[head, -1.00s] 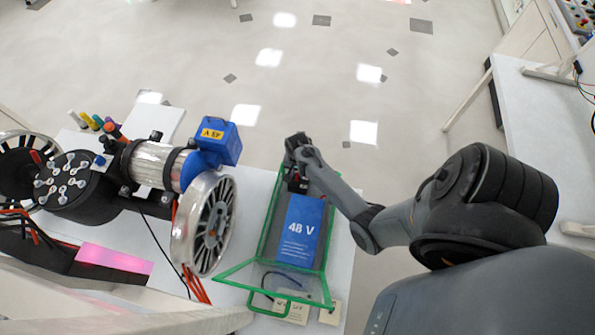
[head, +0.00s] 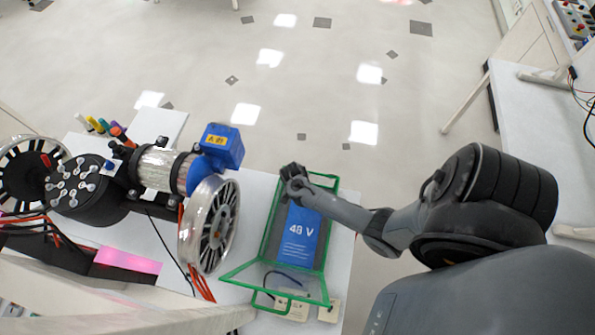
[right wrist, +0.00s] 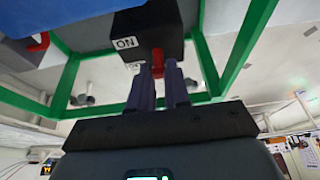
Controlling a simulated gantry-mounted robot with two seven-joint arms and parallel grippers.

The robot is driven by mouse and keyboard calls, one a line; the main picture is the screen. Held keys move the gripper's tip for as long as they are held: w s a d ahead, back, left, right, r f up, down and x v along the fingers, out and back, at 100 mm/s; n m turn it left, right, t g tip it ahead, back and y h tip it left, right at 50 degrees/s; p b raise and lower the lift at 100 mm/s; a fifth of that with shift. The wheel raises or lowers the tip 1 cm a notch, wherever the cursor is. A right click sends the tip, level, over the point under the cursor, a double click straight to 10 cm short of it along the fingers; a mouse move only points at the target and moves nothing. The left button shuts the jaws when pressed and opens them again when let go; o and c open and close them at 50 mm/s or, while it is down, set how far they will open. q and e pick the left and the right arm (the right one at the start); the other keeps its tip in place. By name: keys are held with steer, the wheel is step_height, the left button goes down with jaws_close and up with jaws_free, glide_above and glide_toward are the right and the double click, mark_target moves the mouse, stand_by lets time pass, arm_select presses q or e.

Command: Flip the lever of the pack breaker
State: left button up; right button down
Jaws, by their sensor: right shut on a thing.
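The blue battery pack (head: 299,232), marked 48 V, lies inside a green frame (head: 266,226) on the table. In the right wrist view the breaker is a black block (right wrist: 148,28) with an ON label. A red lever (right wrist: 158,62) sticks out of it, between the fingers. My right gripper (right wrist: 159,88) is shut on the red lever. In the head view my right gripper (head: 293,177) is at the pack's far end and hides the breaker. My left gripper is not in view.
A wheel (head: 209,226) and a blue-capped motor unit (head: 221,146) stand left of the frame. The green bars surround the pack closely. Pale tags (head: 328,312) lie at the frame's near end. Open floor lies beyond the table.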

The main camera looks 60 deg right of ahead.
steer(key=shift+s+a+t+h, duration=0.1)
steer(key=shift+a+t+h, duration=0.3)
steer(key=shift+h, duration=0.5)
steer(key=shift+a+f+h, duration=0.2)
steer(key=shift+a+h, duration=0.1)
steer(key=shift+h, duration=0.1)
steer(key=shift+s+a+f+h+b, duration=0.15)
steer(key=shift+a+h+b, duration=0.1)
steer(key=shift+h+b, duration=0.4)
steer(key=shift+s+a+t+h+b, duration=0.1)
steer(key=shift+a+t+h+b, duration=0.25)
steer(key=shift+h+b, duration=0.45)
steer(key=shift+d, duration=0.1)
steer(key=c, duration=1.1)
jaws_free()
